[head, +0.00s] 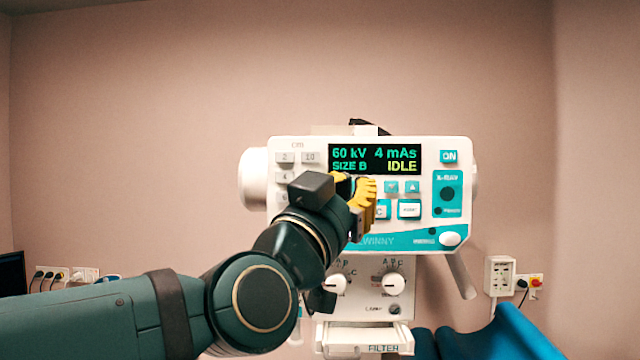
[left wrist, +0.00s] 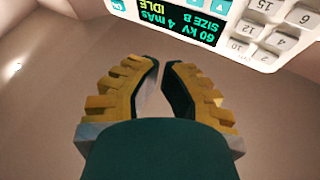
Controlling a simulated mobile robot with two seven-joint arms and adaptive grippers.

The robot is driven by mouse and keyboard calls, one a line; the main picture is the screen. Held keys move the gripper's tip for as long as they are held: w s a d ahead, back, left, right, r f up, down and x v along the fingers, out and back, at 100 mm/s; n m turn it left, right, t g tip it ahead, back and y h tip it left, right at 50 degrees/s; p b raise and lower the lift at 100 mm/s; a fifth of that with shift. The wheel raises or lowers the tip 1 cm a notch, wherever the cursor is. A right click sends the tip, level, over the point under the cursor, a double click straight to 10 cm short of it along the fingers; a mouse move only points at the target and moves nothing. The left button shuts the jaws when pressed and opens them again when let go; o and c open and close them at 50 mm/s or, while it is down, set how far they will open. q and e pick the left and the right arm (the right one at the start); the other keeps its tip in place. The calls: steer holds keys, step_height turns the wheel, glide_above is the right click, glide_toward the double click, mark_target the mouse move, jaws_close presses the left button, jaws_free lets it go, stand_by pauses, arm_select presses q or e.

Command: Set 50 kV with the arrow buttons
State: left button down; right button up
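The white control panel (head: 285,222) faces me in the head view. Its display (head: 375,159) reads 60 kV, 4 mAs, SIZE B, IDLE; it also shows upside down in the left wrist view (left wrist: 176,25). A down-arrow button (head: 391,187) and an up-arrow button (head: 412,187) show below the mAs reading. My left gripper (head: 362,190) is in front of the panel and hides the area below the kV reading. In the left wrist view the gripper's yellow fingers (left wrist: 161,64) have their tips nearly together, with nothing between them. Contact with the panel cannot be told.
The ON button (head: 449,156) and the X-ray section (head: 447,192) are at the panel's right. Knobs (head: 393,284) sit on the lower unit, above a FILTER drawer (head: 365,338). Blue padded furniture (head: 500,335) is at lower right. Wall sockets (head: 500,275) are behind.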

arm_select(q)
steer(key=shift+s+d+r, duration=0.1)
stand_by(0.3)
steer(key=w+b, duration=0.1)
steer(key=w, duration=0.8)
steer(key=shift+b, duration=0.3)
steer(key=shift+s, duration=0.1)
steer(key=c, duration=1.7)
jaws_free()
jaws_close()
